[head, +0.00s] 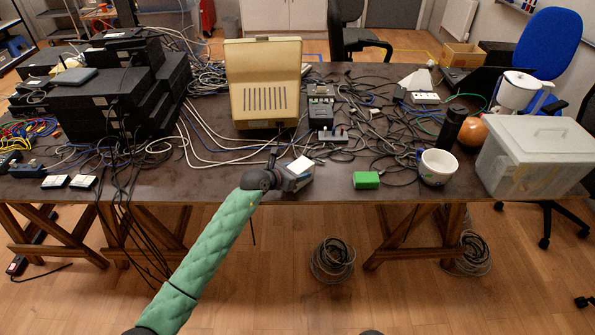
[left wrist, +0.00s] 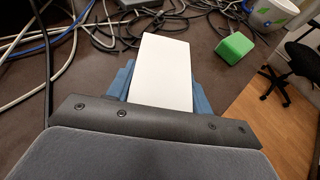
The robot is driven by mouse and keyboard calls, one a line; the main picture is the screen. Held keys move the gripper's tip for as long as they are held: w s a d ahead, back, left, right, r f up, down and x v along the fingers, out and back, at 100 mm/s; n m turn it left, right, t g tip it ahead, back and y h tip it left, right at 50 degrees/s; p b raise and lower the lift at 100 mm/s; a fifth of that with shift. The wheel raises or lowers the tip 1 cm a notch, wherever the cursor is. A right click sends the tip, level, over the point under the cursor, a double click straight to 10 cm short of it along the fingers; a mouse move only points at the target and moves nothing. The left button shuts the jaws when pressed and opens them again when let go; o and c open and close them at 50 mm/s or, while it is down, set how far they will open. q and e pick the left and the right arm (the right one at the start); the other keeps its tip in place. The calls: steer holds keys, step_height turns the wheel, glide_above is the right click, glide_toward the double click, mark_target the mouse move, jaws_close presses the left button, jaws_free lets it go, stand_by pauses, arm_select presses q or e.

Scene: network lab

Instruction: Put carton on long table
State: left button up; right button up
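The long table (head: 330,187) is dark brown, stands on wooden trestles and is cluttered. A small white carton (head: 302,165) shows just inside its front edge, near the middle. My left gripper (head: 297,174) reaches in over the front edge and is around the carton. In the left wrist view, the white carton (left wrist: 163,72) lies between the blue fingers of the left gripper (left wrist: 160,80), which press close on both sides. Its lower end is hidden by the gripper's body. I cannot tell whether the carton touches the tabletop. My right gripper is not in view.
A green block (head: 366,180) and a white mug (head: 437,167) stand to the right. A lidded clear bin (head: 532,155) is at the right end. A beige case (head: 263,85) stands behind, with tangled cables around. Stacked black equipment (head: 100,100) fills the left. Bare tabletop shows along the front.

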arm_select(q)
steer(key=o, duration=0.4)
steer(key=shift+a+r, duration=0.1)
steer(key=b+v, duration=0.2)
steer(key=v, duration=1)
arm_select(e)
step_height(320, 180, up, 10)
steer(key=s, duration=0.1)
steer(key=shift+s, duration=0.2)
